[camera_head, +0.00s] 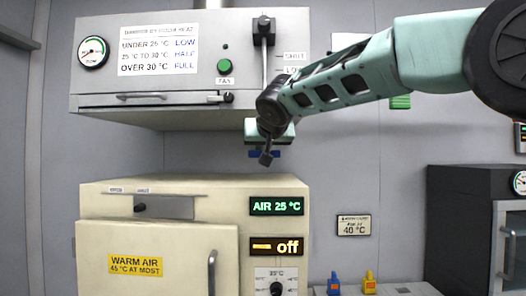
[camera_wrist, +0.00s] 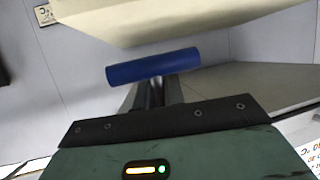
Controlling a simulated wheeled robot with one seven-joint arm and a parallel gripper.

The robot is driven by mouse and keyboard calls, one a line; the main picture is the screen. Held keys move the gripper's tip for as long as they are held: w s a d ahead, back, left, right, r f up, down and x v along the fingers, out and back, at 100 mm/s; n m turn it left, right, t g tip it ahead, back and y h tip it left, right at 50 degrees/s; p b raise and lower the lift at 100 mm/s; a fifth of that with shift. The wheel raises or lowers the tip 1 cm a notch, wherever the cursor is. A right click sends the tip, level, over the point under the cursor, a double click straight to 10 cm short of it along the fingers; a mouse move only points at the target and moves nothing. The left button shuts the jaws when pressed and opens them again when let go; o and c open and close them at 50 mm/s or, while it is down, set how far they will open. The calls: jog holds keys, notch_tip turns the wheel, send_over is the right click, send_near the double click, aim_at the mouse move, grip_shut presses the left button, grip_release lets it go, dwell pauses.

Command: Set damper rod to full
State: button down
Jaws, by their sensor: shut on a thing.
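The damper rod (camera_head: 264,68) is a thin metal rod hanging upright from a black bracket on the front of the grey hood (camera_head: 160,60). Labels beside it read "SHUT" and one starting with "L"; my arm hides any lower ones. A blue handle (camera_head: 279,153) shows below the hood, partly covered by my gripper (camera_head: 266,158). In the wrist view the blue bar (camera_wrist: 153,67) lies across the ends of my dark fingers. My gripper is shut on this handle. The rod's lower part is hidden behind my wrist.
The hood sign (camera_head: 158,50) pairs temperatures with LOW, HALF and FULL. Below stands a cream cabinet (camera_head: 190,188) with an "AIR 25 °C" display (camera_head: 276,206) and an "off" display (camera_head: 276,247). A dark oven (camera_head: 460,190) stands at right.

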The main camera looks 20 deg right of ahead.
jog(key=shift+f+b, duration=1.15)
jog(key=shift+f, duration=0.35)
jog(key=c, duration=1.8)
grip_release()
jog(key=shift+o, duration=0.2)
jog(key=shift+a, duration=0.1)
jog(key=b+v, duration=0.5)
jog(key=v, duration=1.2)
jog(key=shift+s+r, duration=0.25)
jog(key=shift+r, duration=0.05)
